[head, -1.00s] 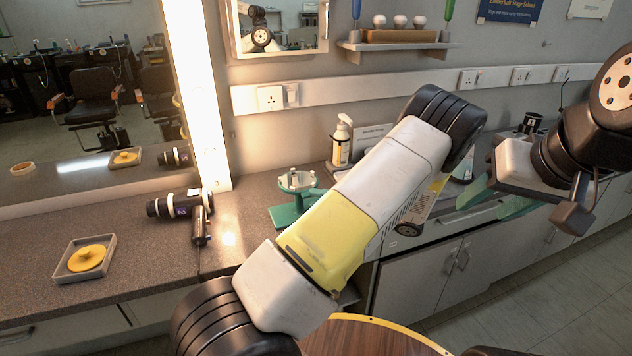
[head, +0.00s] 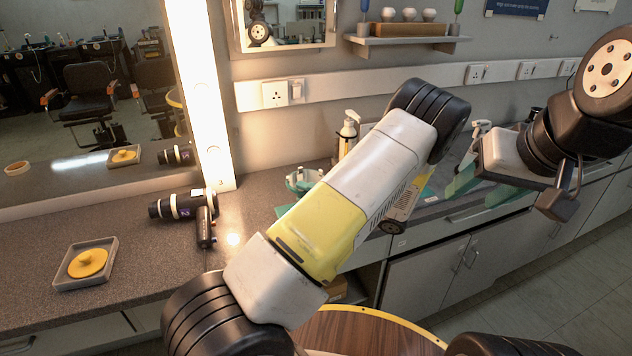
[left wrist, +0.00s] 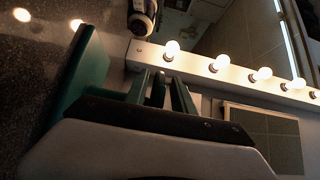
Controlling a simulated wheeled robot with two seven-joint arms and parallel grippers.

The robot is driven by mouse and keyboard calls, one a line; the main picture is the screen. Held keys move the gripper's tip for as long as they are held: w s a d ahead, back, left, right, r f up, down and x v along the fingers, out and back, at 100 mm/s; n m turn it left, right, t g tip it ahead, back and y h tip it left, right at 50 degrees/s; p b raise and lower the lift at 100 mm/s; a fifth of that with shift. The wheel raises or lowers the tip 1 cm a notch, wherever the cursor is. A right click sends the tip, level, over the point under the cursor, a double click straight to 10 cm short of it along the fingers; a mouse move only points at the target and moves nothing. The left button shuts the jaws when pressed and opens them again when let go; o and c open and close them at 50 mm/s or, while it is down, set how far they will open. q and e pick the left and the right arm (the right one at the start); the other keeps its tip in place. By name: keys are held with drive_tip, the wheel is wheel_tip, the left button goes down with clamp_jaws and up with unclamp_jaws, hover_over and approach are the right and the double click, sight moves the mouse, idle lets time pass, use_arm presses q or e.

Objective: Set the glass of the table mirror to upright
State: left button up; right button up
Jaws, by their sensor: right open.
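A teal stand with a pale, round, nearly flat top (head: 304,180) is on the counter in the head view. It looks like the table mirror, but my left arm hides its right side. My right gripper (head: 468,198) is open and empty at the right, near the counter's front edge.
A black hairdryer (head: 185,208) lies left of the stand, by the lit wall mirror's bulb strip (head: 203,90). A grey tray (head: 68,283) holds a yellow lidded thing (head: 87,263). A pump bottle (head: 348,132) stands behind my arm. The left counter is mostly clear.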

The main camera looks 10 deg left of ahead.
use_arm(q)
clamp_jaws()
idle(1.3)
